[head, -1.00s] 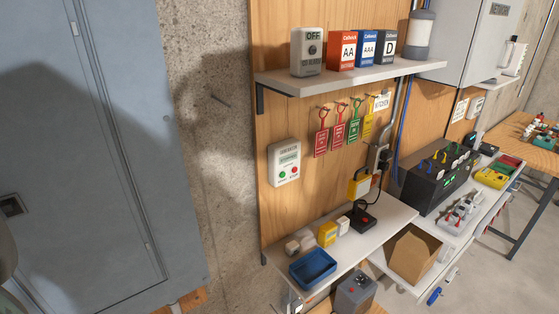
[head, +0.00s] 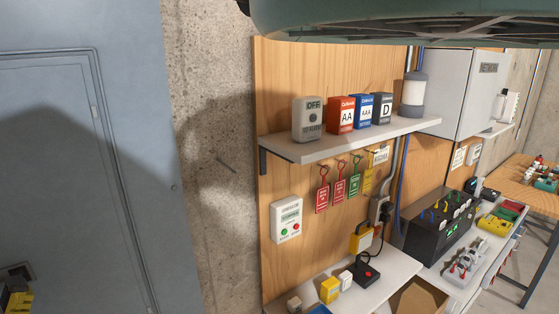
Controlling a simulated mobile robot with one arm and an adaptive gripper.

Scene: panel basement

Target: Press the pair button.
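No button that I can read as a pair button shows in the head view. A white wall box (head: 286,220) on the wooden board has a small screen, a green button and a red button. A grey box marked OFF (head: 308,119) stands on the upper shelf with a round dark knob or button on its face. A black device with a red top (head: 367,272) sits on the lower shelf; its details are too small to tell. My gripper does not show clearly. A large grey-green part, likely of my arm, crosses the top of the view.
The upper shelf (head: 345,139) holds battery boxes (head: 341,115) and a grey cylinder (head: 413,95). Several coloured tags (head: 339,181) hang below it. A black unit (head: 438,228) stands on the right bench. A grey metal door (head: 70,180) fills the left. A yellow object (head: 18,301) shows at lower left, unclear.

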